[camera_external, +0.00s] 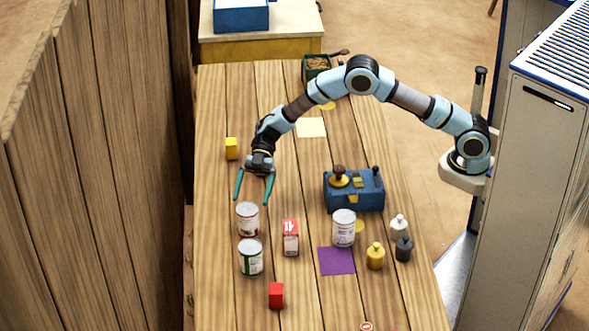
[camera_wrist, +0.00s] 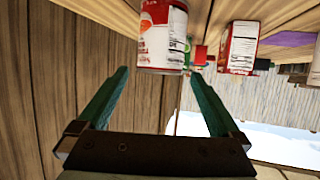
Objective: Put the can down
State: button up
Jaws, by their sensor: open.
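A white and red can (camera_external: 248,218) stands upright on the plank table. My gripper (camera_external: 254,198) is open and empty, just behind and above this can, with its teal fingers apart. In the wrist view my gripper (camera_wrist: 159,76) shows its two fingers spread, and a red and white can (camera_wrist: 163,38) sits beyond the fingertips, cut off by the top edge. A green and white can (camera_external: 250,257) stands in front of the first one. A third, pale can (camera_external: 343,229) stands behind the purple square (camera_external: 337,261). No can is between my fingers.
A red and white carton (camera_external: 290,238) stands right of the cans; it also shows in the wrist view (camera_wrist: 238,47). Small weights (camera_external: 375,256) stand near the right edge. A red block (camera_external: 276,295) and a yellow block (camera_external: 231,149) sit apart.

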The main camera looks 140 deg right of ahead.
jog(key=w+a+r+h, duration=0.1)
jog(key=w+r, duration=0.1)
jog(key=w+a+r+m+t+h, duration=0.1)
jog(key=w+a+r, duration=0.1)
jog(key=w+a+r+h, duration=0.1)
jog(key=w+a+r, duration=0.1)
jog(key=r, duration=0.1)
jog(key=shift+w+m+h, duration=0.1)
jog(key=shift+m+h, duration=0.2)
jog(key=w+a+r+m+h, duration=0.15)
jog(key=a+h, duration=0.25)
jog(key=a, duration=0.4)
jog(key=s+a+f+m+g+h, duration=0.1)
jog(key=s+a+f+m+g, duration=0.15)
jog(key=s+a+g, duration=0.5)
jog(key=s+a+f+g+y, duration=0.1)
jog(key=s+a+f+g, duration=0.1)
jog(key=s+a, duration=0.8)
jog(key=s+a+f+m+g+y, duration=0.1)
jog(key=s+a+f+g, duration=0.1)
jog(key=s+a, duration=0.8)
jog(key=s, duration=0.3)
jog(key=shift+a, duration=0.4)
